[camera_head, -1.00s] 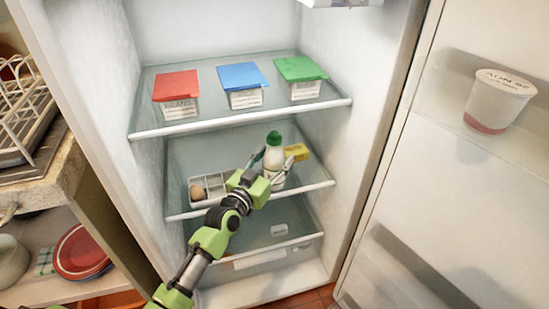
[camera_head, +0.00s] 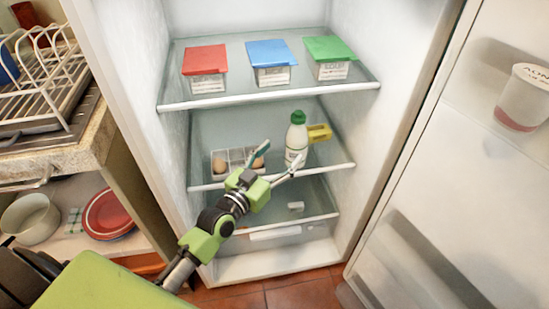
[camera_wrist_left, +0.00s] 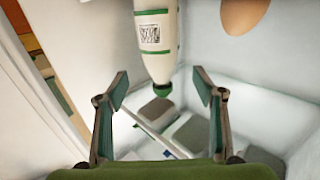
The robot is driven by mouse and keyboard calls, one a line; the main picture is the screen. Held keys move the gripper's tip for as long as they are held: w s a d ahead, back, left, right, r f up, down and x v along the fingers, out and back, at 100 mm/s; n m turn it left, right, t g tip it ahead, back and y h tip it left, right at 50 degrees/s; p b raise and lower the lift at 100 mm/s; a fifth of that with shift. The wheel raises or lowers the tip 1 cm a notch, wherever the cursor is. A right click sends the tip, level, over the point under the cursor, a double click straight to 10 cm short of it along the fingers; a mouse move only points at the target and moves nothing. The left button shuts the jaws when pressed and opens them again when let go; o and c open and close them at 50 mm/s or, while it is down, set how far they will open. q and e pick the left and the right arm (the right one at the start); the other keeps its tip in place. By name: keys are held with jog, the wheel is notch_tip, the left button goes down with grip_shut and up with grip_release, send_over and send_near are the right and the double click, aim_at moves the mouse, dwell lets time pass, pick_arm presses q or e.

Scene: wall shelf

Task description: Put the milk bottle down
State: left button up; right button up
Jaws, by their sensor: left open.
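The white milk bottle (camera_head: 296,140) with a green cap stands upright on the middle fridge shelf (camera_head: 325,173). In the left wrist view the bottle (camera_wrist_left: 155,40) shows upside down, beyond the fingertips, its base cut off by the picture edge. My left gripper (camera_head: 281,160) is open and empty, in front of the bottle and a little below it in the head view. In the left wrist view its two fingers (camera_wrist_left: 160,85) are spread apart with a gap to the bottle. My right gripper is not in view.
An egg holder with eggs (camera_head: 220,166) is left of the bottle, and a yellow object (camera_head: 320,133) is right of it. Red (camera_head: 206,65), blue (camera_head: 270,60) and green-lidded (camera_head: 329,55) boxes stand on the upper shelf. The open door (camera_head: 440,180) is at right.

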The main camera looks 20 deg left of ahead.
pick_arm(q)
jog(key=s+d+f+g, duration=0.2)
jog(key=s+f+g, duration=0.1)
jog(key=s+f, duration=0.4)
jog(key=s+d+f+g, duration=0.2)
jog(key=s+f+g, duration=0.25)
jog(key=f, duration=0.55)
jog(key=s+a+f+g+y, duration=0.1)
jog(key=s+f+g, duration=0.2)
jog(key=s+f, duration=0.3)
jog(key=s+a+f+g+y, duration=0.1)
jog(key=s+f+g, duration=0.3)
jog(key=s, duration=0.9)
notch_tip(320, 180, down, 2)
jog(key=shift+a+y, duration=0.2)
jog(key=shift+y, duration=0.4)
jog(key=shift+s, duration=0.1)
